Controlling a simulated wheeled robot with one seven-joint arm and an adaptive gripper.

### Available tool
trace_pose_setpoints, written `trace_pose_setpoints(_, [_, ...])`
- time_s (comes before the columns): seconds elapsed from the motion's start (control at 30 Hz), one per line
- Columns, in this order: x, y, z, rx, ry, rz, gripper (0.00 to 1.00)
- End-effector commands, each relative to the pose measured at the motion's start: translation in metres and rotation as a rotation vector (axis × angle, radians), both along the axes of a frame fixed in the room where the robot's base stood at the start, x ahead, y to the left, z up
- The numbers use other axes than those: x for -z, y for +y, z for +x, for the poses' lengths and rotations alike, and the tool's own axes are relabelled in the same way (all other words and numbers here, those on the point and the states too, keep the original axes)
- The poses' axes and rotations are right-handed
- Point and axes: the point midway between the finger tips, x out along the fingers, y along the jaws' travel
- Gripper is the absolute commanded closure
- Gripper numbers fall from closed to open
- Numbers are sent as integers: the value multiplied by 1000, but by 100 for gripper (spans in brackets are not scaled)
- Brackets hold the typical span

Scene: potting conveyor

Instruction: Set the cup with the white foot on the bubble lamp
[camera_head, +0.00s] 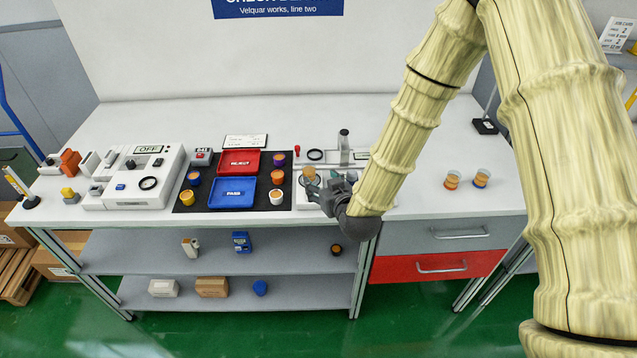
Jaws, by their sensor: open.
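My gripper (315,188) is open at the right end of the black mat, over a pale bench device. A cup with an orange-brown top (309,174) is right at its fingertips; the fingers hide its lower part, so its foot colour and any contact cannot be told. A cup with a white lower part (277,197) stands upright at the mat's right front corner, left of my gripper. I cannot tell for sure which thing is the bubble lamp; the pale device (335,158) behind my gripper has a grey upright post and a dark ring.
A red REJECT tray (239,151) and a blue PASS tray (213,194) lie on the black mat (263,170), with several cups beside them. Two cups (452,181) (482,178) stand on the right. A white machine (165,162) stands left. The bench between my arm and the right cups is clear.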

Motion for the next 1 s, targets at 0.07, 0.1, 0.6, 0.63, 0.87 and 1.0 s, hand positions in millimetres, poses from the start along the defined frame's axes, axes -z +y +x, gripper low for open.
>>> trace_pose_setpoints(0.07, [-1, -2, -4, 0, 0, 0, 42])
trace_pose_setpoints(0.1, [-2, -2, -5, 0, 0, 0, 42])
trace_pose_setpoints(0.6, [85, -38, -69, 39, 241, -27, 42])
trace_pose_setpoints(0.63, [100, -46, -82, 48, 286, -33, 42])
trace_pose_setpoints(0.87, [202, -108, -212, 141, 666, -81, 42])
trace_pose_setpoints(1.0, [240, -145, -299, 214, 889, -116, 42])
